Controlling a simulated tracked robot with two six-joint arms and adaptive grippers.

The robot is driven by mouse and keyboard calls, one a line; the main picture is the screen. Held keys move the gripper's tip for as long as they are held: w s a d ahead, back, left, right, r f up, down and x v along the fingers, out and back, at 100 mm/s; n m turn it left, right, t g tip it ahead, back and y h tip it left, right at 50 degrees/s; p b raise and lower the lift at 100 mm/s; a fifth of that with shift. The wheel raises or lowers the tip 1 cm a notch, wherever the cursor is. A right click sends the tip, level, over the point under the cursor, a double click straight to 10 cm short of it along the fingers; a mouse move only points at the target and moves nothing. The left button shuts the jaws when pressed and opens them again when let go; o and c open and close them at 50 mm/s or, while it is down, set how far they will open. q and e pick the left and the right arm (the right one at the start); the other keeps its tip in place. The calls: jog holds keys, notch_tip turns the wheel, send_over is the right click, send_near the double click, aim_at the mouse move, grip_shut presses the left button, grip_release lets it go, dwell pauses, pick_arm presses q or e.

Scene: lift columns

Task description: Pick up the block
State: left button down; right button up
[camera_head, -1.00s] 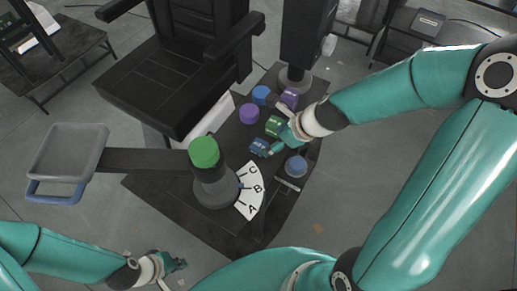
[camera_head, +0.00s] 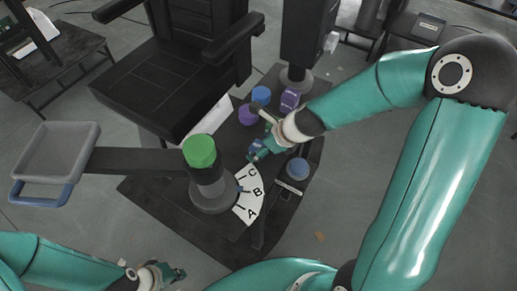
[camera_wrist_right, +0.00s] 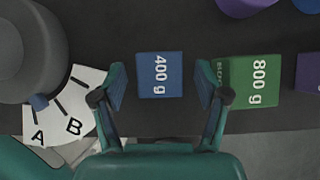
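A blue block marked 400 g (camera_wrist_right: 160,75) lies on the dark platform, between the two fingers of my open right gripper (camera_wrist_right: 163,88) in the right wrist view. A gap shows on each side of it, so the fingers do not touch it. A green block marked 800 g (camera_wrist_right: 249,82) is just right of the right finger. In the head view my right gripper (camera_head: 262,137) covers the green block and part of the blue block. My left gripper (camera_head: 172,273) is low at the left, away from the blocks; its opening is unclear.
A green-topped post (camera_head: 200,151) stands left of the blocks beside a white A-B-C dial (camera_head: 251,197). Purple (camera_head: 248,114) and blue (camera_head: 261,95) pieces lie behind my right gripper. A round blue-topped piece (camera_head: 297,168) is to its right. A black chair (camera_head: 180,75) stands behind.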

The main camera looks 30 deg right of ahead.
grip_shut()
jog(key=shift+r, duration=0.1)
notch_tip(320, 180, up, 6)
jog(key=p, duration=0.5)
jog(key=shift+p, duration=0.4)
jog(key=shift+r+p, duration=0.3)
jog(key=shift+r, duration=0.4)
jog(key=shift+w+r+b, duration=0.1)
jog(key=shift+r+b, duration=0.2)
jog(key=shift+r, duration=0.85)
